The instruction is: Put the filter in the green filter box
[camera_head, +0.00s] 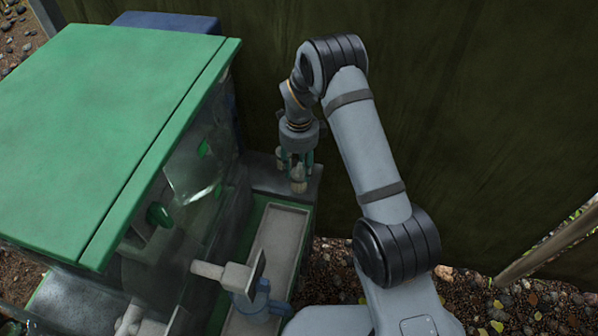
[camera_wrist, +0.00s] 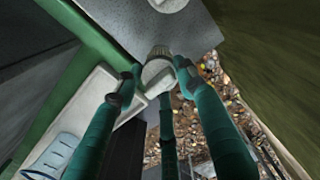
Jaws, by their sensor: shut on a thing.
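My gripper (camera_head: 298,172) points down over the grey ledge at the far end of a narrow green-edged box (camera_head: 307,222). Its teal fingers are shut on a small pale cylindrical piece, which looks like the filter (camera_head: 299,186). In the wrist view the filter (camera_wrist: 157,70) sits between the fingertips (camera_wrist: 157,76), with a ribbed darker end; the fingers hide part of it. The narrow box has a long pale grey tray inside, also in the wrist view (camera_wrist: 88,118). I cannot tell for certain whether this is the green filter box.
A large machine with a green lid (camera_head: 100,130) and clear side panel stands at the left. A grey pipe fitting (camera_head: 225,273) and a blue part (camera_head: 265,303) are over the near end of the tray. A dark wall (camera_head: 480,110) rises behind; gravel (camera_head: 330,270) lies right of the box.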

